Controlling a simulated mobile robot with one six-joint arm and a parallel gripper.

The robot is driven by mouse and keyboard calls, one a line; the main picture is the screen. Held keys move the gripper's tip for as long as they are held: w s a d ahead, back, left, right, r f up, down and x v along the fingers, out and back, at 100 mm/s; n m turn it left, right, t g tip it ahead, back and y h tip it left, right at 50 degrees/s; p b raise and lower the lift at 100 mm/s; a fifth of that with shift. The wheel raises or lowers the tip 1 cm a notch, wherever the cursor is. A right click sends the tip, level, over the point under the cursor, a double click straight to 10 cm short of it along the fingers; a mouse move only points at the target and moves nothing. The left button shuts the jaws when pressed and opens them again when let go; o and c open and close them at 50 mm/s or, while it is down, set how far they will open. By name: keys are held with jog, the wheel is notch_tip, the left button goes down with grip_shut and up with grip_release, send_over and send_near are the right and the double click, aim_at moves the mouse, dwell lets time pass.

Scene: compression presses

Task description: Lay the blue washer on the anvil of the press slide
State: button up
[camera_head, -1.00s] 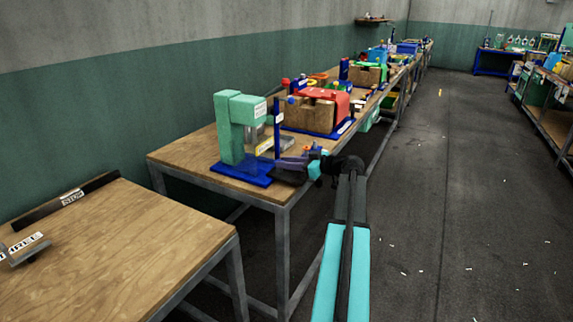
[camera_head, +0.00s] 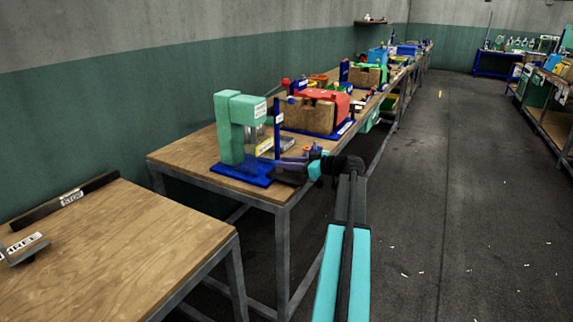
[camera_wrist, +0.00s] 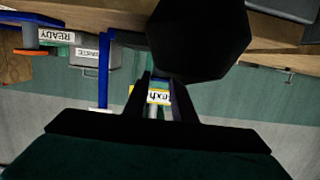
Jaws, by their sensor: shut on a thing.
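A green C-shaped press (camera_head: 235,130) stands on a blue base (camera_head: 240,173) at the near end of the long bench. Its head overhangs the base, with a white label on the front. My gripper (camera_head: 267,160) reaches in from the right, low over the right part of the base. In the wrist view the two dark fingers (camera_wrist: 161,82) are close together in front of a yellow-edged label. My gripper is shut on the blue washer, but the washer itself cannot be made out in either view. The anvil under the press head is too small and covered to tell clearly.
A blue post (camera_head: 277,128) stands just right of the press. A red press with wooden blocks (camera_head: 310,115) is behind it on the bench. A large black part fills the upper middle of the wrist view. The nearer wooden table (camera_head: 120,240) is mostly clear.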

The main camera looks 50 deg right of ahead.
jog(key=o, duration=1.1)
jog(key=shift+s, duration=0.15)
jog(key=b+v, duration=0.1)
jog(key=v, duration=1.2)
jog(key=shift+s+d, duration=0.1)
jog(key=shift+s, duration=0.2)
